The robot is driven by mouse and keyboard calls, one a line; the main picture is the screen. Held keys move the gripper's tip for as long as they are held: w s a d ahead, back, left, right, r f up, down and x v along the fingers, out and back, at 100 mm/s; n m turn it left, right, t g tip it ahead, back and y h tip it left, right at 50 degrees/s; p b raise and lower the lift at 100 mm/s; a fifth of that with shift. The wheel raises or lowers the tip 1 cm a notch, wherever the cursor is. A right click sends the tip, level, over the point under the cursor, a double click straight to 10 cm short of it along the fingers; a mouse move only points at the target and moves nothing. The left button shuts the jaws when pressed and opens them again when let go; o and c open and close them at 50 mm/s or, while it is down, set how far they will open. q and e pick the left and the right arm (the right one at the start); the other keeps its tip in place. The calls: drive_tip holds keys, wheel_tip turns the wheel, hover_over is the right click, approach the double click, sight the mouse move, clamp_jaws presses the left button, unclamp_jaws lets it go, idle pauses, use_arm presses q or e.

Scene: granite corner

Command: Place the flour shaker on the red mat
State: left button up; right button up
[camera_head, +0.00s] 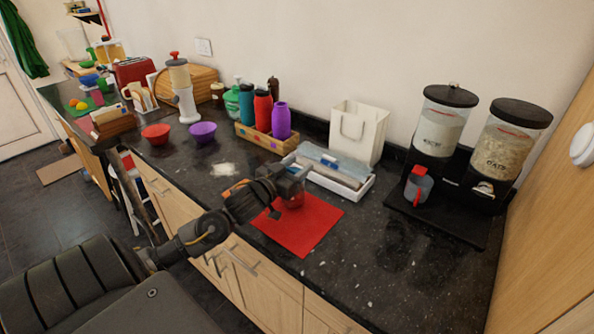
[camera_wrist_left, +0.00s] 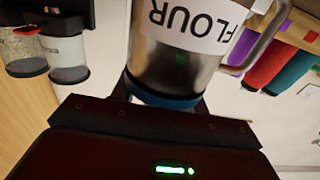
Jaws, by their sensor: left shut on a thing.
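The flour shaker (camera_head: 294,200) is a metal cup with a side handle and a white FLOUR label. In the left wrist view the shaker (camera_wrist_left: 172,66) appears upside down, with a blue rim near my fingers. My left gripper (camera_head: 285,184) is shut on it and partly hides it in the head view. The red mat (camera_head: 305,235) lies flat near the counter's front edge. The shaker is over the mat's back part, at or close to its surface; I cannot tell whether it touches. My right gripper is not in view.
Dispensers (camera_head: 441,122) stand at right. Bowls (camera_head: 203,132) are at left. The counter right of the mat is clear.

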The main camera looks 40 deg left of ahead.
use_arm(q)
drive_tip(key=shift+f, duration=0.65)
drive_tip(key=o, duration=1.4)
drive_tip(key=s+b, duration=0.2)
drive_tip(key=s, duration=1)
